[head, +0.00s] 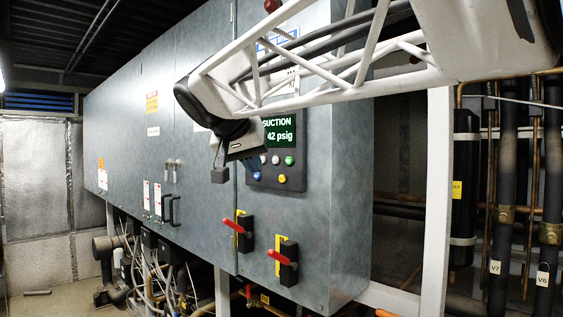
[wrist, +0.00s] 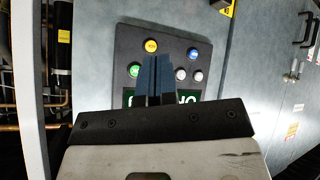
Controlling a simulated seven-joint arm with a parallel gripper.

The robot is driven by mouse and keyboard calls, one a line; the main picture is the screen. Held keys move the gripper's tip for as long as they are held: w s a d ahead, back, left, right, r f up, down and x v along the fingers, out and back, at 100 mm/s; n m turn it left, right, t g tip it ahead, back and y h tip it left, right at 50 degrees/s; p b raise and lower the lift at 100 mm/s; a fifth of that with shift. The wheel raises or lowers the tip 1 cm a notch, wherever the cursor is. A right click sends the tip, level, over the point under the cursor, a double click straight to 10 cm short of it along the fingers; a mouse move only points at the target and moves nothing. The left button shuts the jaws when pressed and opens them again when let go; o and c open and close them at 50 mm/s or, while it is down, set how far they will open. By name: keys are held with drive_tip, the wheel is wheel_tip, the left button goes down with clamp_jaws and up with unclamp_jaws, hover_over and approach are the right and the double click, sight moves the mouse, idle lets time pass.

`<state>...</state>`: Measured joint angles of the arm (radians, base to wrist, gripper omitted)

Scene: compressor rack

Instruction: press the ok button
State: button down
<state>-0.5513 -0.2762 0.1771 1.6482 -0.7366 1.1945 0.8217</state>
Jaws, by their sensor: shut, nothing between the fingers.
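The control panel (head: 300,183) on the grey cabinet carries several round buttons. In the head view these include a green button (head: 290,160), a yellow button (head: 282,179) and a blue button (head: 257,177). The wrist view shows the panel upside down, with green (wrist: 134,71), yellow (wrist: 150,45), blue (wrist: 193,54) and two white buttons (wrist: 181,73). The lettering is too small to tell which is OK. My gripper (wrist: 155,57) is shut and empty, its fingers in front of the panel between the coloured buttons. I cannot tell whether the tips touch the panel.
A display (head: 279,131) reading "SUCTION 42 psig" sits above the buttons. Two red-handled switches (head: 285,258) stick out below. Pipes (head: 505,215) stand at the right.

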drive_tip(key=shift+w+d, duration=2.4)
drive_tip(key=shift+d, duration=0.05)
drive_tip(key=shift+w+d, duration=0.6)
idle(1.6)
drive_tip(key=shift+s+a, duration=0.1)
idle(0.3)
drive_tip(key=shift+s+a, duration=0.45)
drive_tip(key=shift+a, duration=0.05)
idle(0.4)
drive_tip(key=shift+s+a, duration=1.75)
drive_tip(key=shift+s, duration=0.05)
drive_tip(key=shift+f, duration=0.1)
